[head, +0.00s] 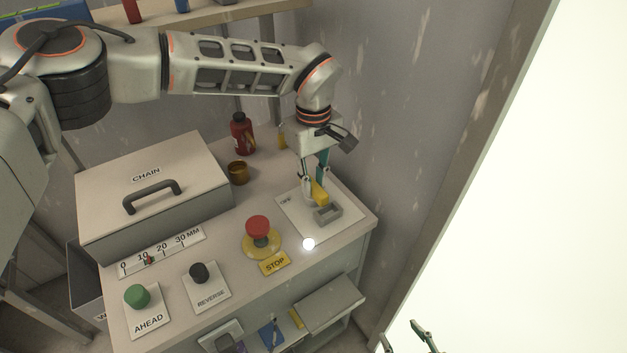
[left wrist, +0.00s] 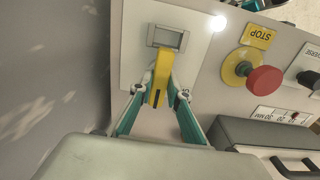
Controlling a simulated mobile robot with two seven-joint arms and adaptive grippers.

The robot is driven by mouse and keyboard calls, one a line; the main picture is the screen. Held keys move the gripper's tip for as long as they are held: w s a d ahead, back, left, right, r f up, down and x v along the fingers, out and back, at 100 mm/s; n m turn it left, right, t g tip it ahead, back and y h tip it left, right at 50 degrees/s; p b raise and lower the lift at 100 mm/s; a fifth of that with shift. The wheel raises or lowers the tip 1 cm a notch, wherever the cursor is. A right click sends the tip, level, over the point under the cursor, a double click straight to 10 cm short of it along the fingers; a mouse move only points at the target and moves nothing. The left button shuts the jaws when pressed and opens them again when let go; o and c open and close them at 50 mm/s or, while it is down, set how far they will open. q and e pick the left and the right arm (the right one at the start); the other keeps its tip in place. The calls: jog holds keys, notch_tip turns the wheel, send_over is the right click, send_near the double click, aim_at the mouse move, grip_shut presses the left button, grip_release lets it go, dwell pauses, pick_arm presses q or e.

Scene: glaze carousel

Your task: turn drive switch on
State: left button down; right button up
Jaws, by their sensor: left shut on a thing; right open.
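The drive switch is a yellow lever (head: 320,194) on a white plate (head: 293,212) at the right end of the console top. The word OFF is printed on the plate's left part. A small grey rectangular frame (head: 328,214) sits beside the lever on the plate. My left gripper (head: 316,184) reaches down from above and is shut on the lever. In the left wrist view the yellow lever (left wrist: 161,75) lies between the fingertips (left wrist: 159,92) and points toward the grey frame (left wrist: 167,37). My right gripper (head: 402,337) is open and empty at the bottom edge, only partly in view.
A glowing white lamp (head: 308,244) is near the plate. A red STOP button (head: 258,228), black REVERSE button (head: 199,272) and green AHEAD button (head: 137,296) stand along the console. The CHAIN box (head: 150,200), a red bottle (head: 241,134) and a brown cup (head: 238,173) stand behind.

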aim_at(314, 184)
pick_arm(q)
jog(key=c, duration=1.9)
grip_release()
pick_arm(e)
jog(key=shift+w+r, duration=0.15)
jog(key=shift+w, duration=0.05)
jog(key=shift+w, duration=0.15)
pick_arm(q)
notch_tip(314, 184, up, 12)
jog(key=shift+r, duration=0.1)
pick_arm(e)
jog(key=shift+s, duration=0.2)
